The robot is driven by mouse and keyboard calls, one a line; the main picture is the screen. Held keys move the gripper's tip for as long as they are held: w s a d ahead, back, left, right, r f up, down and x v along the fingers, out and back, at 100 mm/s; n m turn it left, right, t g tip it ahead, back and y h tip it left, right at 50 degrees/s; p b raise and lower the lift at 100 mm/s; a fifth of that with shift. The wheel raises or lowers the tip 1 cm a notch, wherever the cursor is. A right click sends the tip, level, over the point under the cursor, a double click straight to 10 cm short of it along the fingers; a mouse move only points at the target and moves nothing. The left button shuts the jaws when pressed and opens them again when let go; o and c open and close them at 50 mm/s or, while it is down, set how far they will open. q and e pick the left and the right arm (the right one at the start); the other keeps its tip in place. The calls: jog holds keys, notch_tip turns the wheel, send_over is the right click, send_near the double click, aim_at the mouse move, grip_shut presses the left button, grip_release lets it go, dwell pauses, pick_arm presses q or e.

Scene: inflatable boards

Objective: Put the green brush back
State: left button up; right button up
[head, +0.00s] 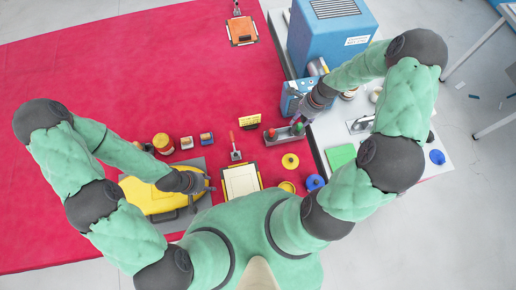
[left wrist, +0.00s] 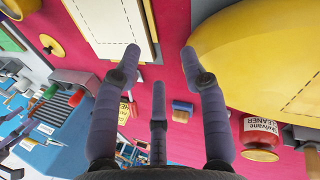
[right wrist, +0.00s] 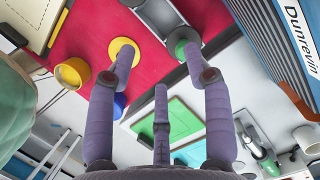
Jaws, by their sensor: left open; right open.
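A small green round-topped piece, likely the green brush (head: 298,129), stands at the right end of a grey holder (head: 284,136). A red piece (head: 271,133) stands at the holder's left end. My right gripper (head: 300,118) is open just above and behind the green piece. In the right wrist view the green piece (right wrist: 181,42) is by the tip of the right finger of my right gripper (right wrist: 155,55), apparently not held. My left gripper (head: 207,186) is open and empty beside the yellow inflatable (head: 150,196). The left wrist view shows the red and green pieces (left wrist: 63,98) too.
A yellow disc (head: 290,161) and a blue disc (head: 315,182) lie near the holder. A white framed board (head: 241,181) lies between my arms. A green sheet (head: 341,156) lies on the white table at right. A large blue machine (head: 330,38) stands behind. The red cloth at far left is clear.

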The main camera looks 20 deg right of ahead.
jog(key=s+a+f+n, duration=0.2)
jog(key=s+a+n, duration=0.1)
jog(key=a+n, duration=0.3)
jog(key=s+a+f+n, duration=0.2)
jog(key=s+a+n, duration=0.2)
jog(key=a+n, duration=0.3)
jog(key=s+a+f+n+y, duration=0.1)
jog(key=s+a+f+n, duration=0.2)
jog(key=a+n, duration=0.3)
jog(key=s+a, duration=0.1)
jog(key=a, duration=0.3)
jog(key=shift+s+g, duration=0.25)
jog(key=shift+g, duration=0.15)
jog(key=shift+f, duration=0.1)
